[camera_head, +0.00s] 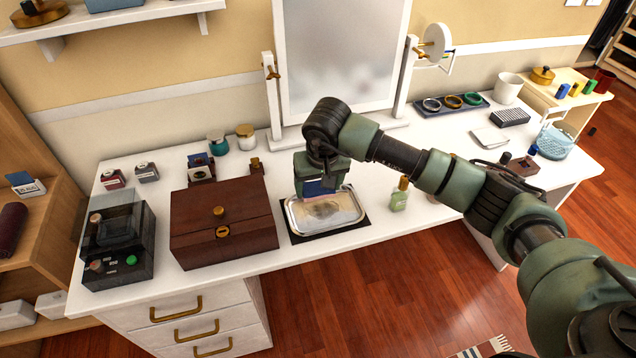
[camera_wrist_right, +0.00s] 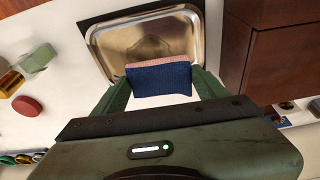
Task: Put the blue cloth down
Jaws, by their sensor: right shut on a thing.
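My right gripper (camera_head: 320,186) is shut on the blue cloth (camera_head: 318,188), above a silver tray (camera_head: 343,226) on the white table. In the wrist view the cloth (camera_wrist_right: 158,80) is a small dark blue block with a pinkish far edge, held between the two green fingers (camera_wrist_right: 160,88). The tray (camera_wrist_right: 192,45) lies beyond it there, with a tarnished patch in its middle. The cloth overlaps the tray's near part in that view; I cannot tell whether they touch. The gripper hides part of the cloth in the head view. My left gripper is not in view.
A brown wooden box (camera_head: 222,232) stands close left of the tray. A small green bottle (camera_head: 399,197) stands to its right. The mirror (camera_head: 340,60) rises behind. A dark glass-lidded case (camera_head: 118,245) is at the left end.

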